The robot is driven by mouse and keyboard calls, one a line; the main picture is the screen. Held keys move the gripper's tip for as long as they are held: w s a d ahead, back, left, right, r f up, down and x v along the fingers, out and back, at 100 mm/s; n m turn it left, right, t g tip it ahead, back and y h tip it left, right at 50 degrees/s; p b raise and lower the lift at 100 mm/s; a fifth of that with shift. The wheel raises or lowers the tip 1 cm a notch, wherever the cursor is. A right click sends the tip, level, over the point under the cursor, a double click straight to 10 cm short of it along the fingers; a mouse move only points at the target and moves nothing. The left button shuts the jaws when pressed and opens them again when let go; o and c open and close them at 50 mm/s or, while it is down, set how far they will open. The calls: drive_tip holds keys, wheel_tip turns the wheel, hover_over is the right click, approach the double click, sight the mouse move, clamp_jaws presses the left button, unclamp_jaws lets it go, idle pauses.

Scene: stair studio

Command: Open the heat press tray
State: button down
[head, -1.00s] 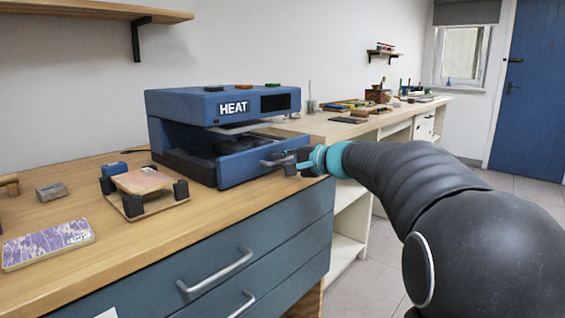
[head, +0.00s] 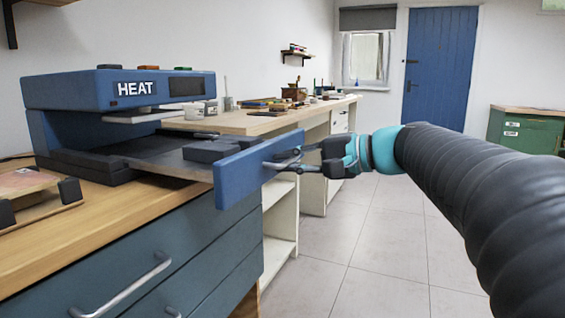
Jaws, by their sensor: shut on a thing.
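The blue heat press (head: 120,92), marked HEAT, stands on the wooden bench top at the left. Its tray (head: 165,162) is slid far out, with the blue front panel (head: 246,180) beyond the bench's front edge. Dark blocks (head: 210,151) lie on the tray just behind the panel. My gripper (head: 308,160) is to the right of the panel, shut on the tray handle (head: 284,161). The fingertips partly hide the handle.
Blue drawers with a metal handle (head: 130,290) are below the press. A white open shelf unit (head: 280,215) stands beyond. The tiled floor (head: 385,240) at the right is clear. A green cabinet (head: 525,130) and a blue door (head: 440,70) are at the back.

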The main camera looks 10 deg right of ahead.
drive_tip(key=shift+s+d, duration=0.1)
drive_tip(key=shift+d, duration=0.05)
drive_tip(key=c, duration=1.5)
unclamp_jaws()
drive_tip(key=v, duration=1.2)
